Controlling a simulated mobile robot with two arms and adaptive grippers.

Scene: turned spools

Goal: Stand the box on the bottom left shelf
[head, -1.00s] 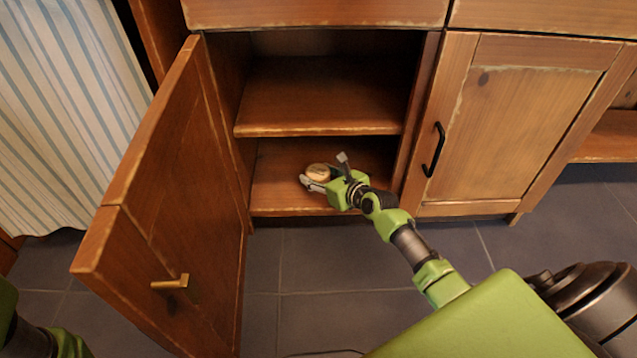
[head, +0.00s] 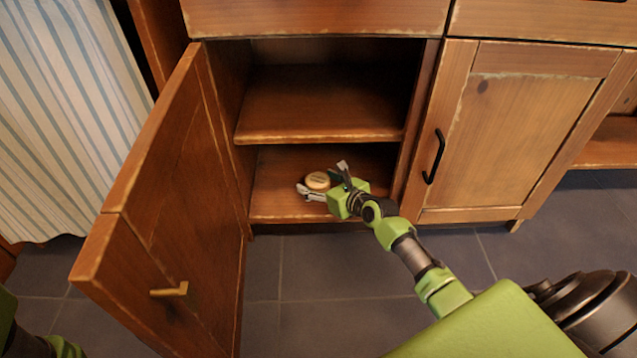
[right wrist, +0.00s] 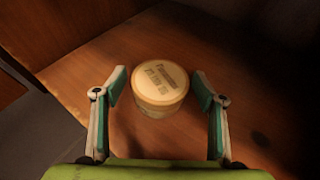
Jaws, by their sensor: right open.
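The box is a small round, pale wooden one with dark lettering on its lid. It stands upright on the bottom shelf (head: 275,205) of the open left cabinet, and it shows in the head view (head: 317,180) and the right wrist view (right wrist: 160,84). My right gripper (head: 322,180) is open, with one finger on each side of the box. In the right wrist view (right wrist: 160,97) gaps show between the box and both fingers. Of my left arm only a green part shows at the lower left; its gripper is out of view.
The left cabinet door (head: 165,190) with a brass handle (head: 170,290) stands open on the left. A middle shelf (head: 320,105) lies above the bottom one. The right door (head: 525,135) is shut. Bottom shelf room lies left of the box.

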